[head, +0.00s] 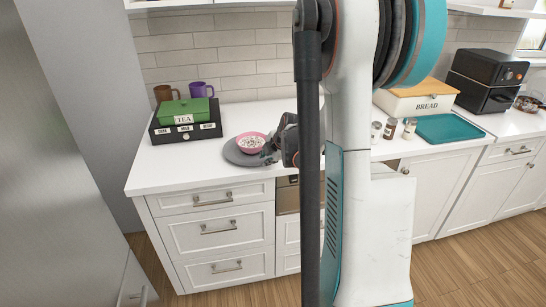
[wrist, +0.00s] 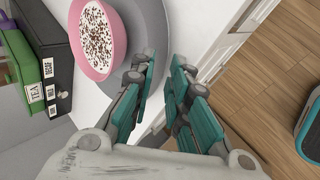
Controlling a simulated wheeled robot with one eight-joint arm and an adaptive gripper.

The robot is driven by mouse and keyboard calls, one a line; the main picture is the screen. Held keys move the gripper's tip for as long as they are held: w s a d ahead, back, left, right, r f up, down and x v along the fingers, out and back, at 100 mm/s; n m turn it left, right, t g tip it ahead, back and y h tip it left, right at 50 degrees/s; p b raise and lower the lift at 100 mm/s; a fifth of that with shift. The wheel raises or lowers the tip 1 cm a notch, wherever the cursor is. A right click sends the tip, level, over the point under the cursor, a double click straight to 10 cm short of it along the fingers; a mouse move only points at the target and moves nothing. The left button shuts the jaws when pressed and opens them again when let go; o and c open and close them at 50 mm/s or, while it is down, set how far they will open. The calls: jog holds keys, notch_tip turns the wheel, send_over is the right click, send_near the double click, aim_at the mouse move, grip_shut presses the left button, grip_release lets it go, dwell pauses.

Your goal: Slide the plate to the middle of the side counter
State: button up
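A round grey plate (head: 232,154) lies on the white counter, left of my arm in the head view. A pink bowl (head: 251,142) of white contents with dark bits stands on it. In the wrist view the plate (wrist: 155,14) and bowl (wrist: 98,40) are at the top left. My gripper (wrist: 160,68) has its teal-padded fingers apart, with a gap between them, at the plate's rim. One finger overlaps the plate in the picture; I cannot tell whether it touches. In the head view my gripper (head: 279,145) is at the plate's right side, partly hidden by my arm.
A black drawer box (head: 185,133) with a green TEA box (head: 185,111) stands behind left of the plate. Brown (head: 163,93) and purple (head: 201,89) mugs are behind it. A bread box (head: 417,98), jars and a teal tray (head: 449,128) are right. Counter front left is clear.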

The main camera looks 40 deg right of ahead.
aim_at(267, 167)
jog(key=shift+b+x, duration=0.35)
jog(key=shift+x, duration=1.15)
grip_shut()
